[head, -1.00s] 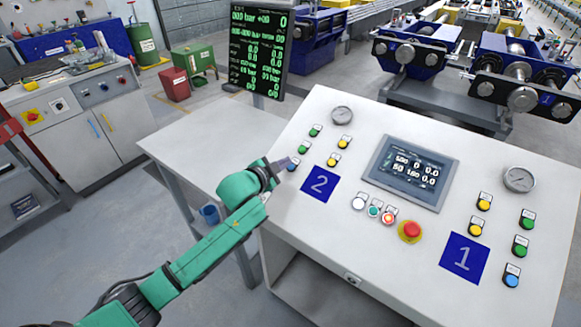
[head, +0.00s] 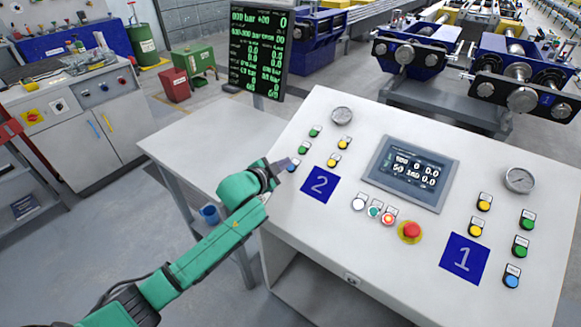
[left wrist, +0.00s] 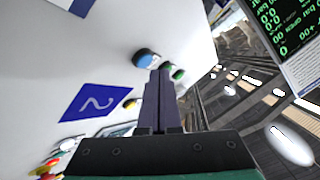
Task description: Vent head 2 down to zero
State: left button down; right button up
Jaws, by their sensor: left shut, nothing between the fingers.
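The control desk (head: 330,235) carries a blue plate marked 2 (head: 320,184), which also shows in the left wrist view (left wrist: 97,101). My right gripper is not in view.
The desk also holds a display (head: 410,172), a red stop button (head: 410,231) and a blue plate marked 1 (head: 464,258) with its own buttons and gauge (head: 519,180). A dark screen with green figures (head: 258,50) stands behind. A pale table (head: 215,145) is at left.

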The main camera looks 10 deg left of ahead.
pick_arm(q)
jog(key=shift+f, duration=0.1)
dwell(0.5)
jog(key=shift+w+d+f, duration=0.1)
jog(key=shift+w+f, duration=0.05)
jog(key=shift+f, duration=0.15)
jog(key=shift+w+f+b, duration=0.15)
jog(key=shift+f+b, duration=0.3)
jog(key=shift+f, duration=0.05)
dwell(1.5)
jog(key=shift+r, duration=0.1)
jog(key=shift+s+r+p, duration=0.3)
jog(key=shift+r+p, duration=0.45)
jog(key=shift+p, duration=0.3)
jog(key=shift+r+p, duration=0.25)
jog(key=shift+p, duration=0.05)
jog(key=r+p, duration=0.1)
jog(key=s+r+p, duration=0.1)
jog(key=p, duration=0.1)
jog(key=s+a+r+p, duration=0.1)
jog(key=r+p, duration=0.1)
